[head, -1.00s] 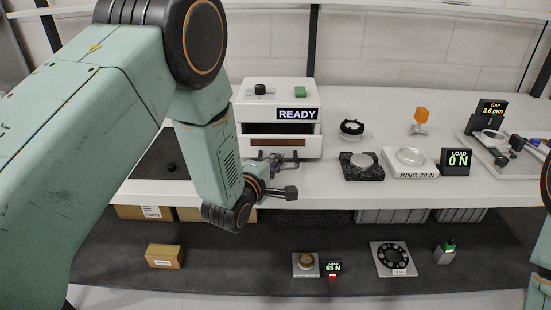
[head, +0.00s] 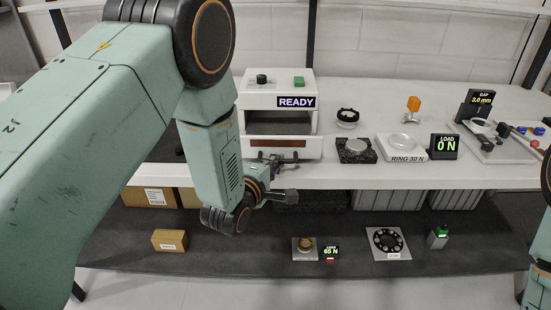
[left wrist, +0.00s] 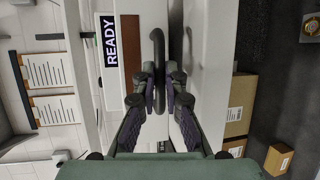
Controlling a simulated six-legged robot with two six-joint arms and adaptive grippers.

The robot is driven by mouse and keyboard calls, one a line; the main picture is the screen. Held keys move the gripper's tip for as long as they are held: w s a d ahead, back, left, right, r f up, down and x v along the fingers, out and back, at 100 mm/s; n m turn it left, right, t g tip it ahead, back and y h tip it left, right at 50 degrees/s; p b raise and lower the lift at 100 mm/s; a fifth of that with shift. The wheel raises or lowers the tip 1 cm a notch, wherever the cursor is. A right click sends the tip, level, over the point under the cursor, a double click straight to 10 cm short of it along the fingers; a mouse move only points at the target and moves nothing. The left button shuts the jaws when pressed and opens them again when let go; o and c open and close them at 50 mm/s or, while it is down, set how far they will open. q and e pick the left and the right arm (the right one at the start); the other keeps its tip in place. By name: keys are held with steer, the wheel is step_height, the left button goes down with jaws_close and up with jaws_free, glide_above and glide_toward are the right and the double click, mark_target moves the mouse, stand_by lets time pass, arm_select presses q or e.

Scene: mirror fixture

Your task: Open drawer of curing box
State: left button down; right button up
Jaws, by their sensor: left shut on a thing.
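The curing box (head: 306,88) is white, with a lit READY display, a black knob and a green button; it stands on the bench at centre. In the left wrist view the dark bar handle (left wrist: 158,42) runs between the fingertips. My left gripper (head: 276,165) is shut on this handle, in front of the drawer; it also shows in the left wrist view (left wrist: 160,88). The gripper partly hides the handle in the head view. My right gripper is not in view.
Right of the box are a dark block (head: 355,151), a ring plate (head: 403,147) and a load display (head: 444,147). A shelf below the bench holds cartons (head: 170,240) and small fixtures (head: 388,243). The bench edge lies just under the drawer.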

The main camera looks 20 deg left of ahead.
arm_select(q)
steer(key=shift+s, duration=0.35)
steer(key=c, duration=1.4)
jaws_free()
steer(key=v, duration=1.2)
